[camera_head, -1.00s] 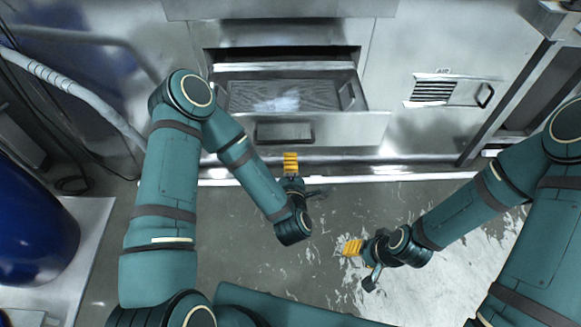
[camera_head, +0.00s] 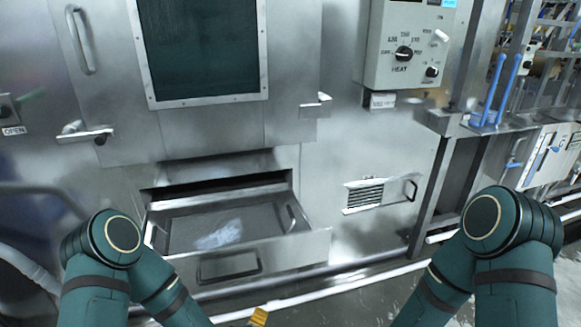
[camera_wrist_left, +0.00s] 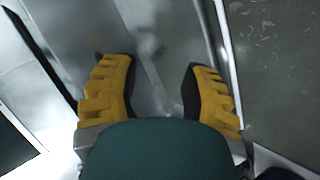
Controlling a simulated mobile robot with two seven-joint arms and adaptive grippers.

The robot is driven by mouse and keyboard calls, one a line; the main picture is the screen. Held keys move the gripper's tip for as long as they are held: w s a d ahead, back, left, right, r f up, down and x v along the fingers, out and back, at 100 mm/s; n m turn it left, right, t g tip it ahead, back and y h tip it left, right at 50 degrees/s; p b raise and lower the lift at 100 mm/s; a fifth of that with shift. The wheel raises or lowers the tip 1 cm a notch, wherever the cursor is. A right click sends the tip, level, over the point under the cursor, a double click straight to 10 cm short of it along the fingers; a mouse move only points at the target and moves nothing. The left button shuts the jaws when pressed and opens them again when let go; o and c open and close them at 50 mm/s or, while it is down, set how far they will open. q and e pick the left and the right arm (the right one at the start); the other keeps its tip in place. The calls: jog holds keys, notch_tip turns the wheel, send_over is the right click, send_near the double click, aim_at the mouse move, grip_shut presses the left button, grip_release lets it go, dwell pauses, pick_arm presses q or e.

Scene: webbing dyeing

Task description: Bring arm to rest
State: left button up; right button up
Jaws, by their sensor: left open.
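My left gripper shows in the left wrist view (camera_wrist_left: 160,88) with its two yellow ridged fingers apart and nothing between them. Only a yellow fingertip of it (camera_head: 258,317) shows at the bottom edge of the head view, below and in front of the open drawer (camera_head: 290,248). My left arm (camera_head: 110,262) comes in at lower left and my right arm (camera_head: 500,265) at lower right, both bent. The right gripper is below the head picture, out of sight.
A heat control box (camera_head: 408,45), a vented panel (camera_head: 364,195) and a metal post (camera_head: 432,190) stand right. A pale pipe runs along the floor.

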pick_arm(q)
jog(key=s+f+m+g+h, duration=0.2)
jog(key=s+f+m+g, duration=0.2)
jog(key=s+m+g, duration=0.5)
jog(key=s+m, duration=0.2)
jog(key=s, duration=0.2)
jog(key=shift+s+a+g+h, duration=0.3)
jog(key=shift+s+g, duration=0.05)
jog(key=shift+g, duration=0.05)
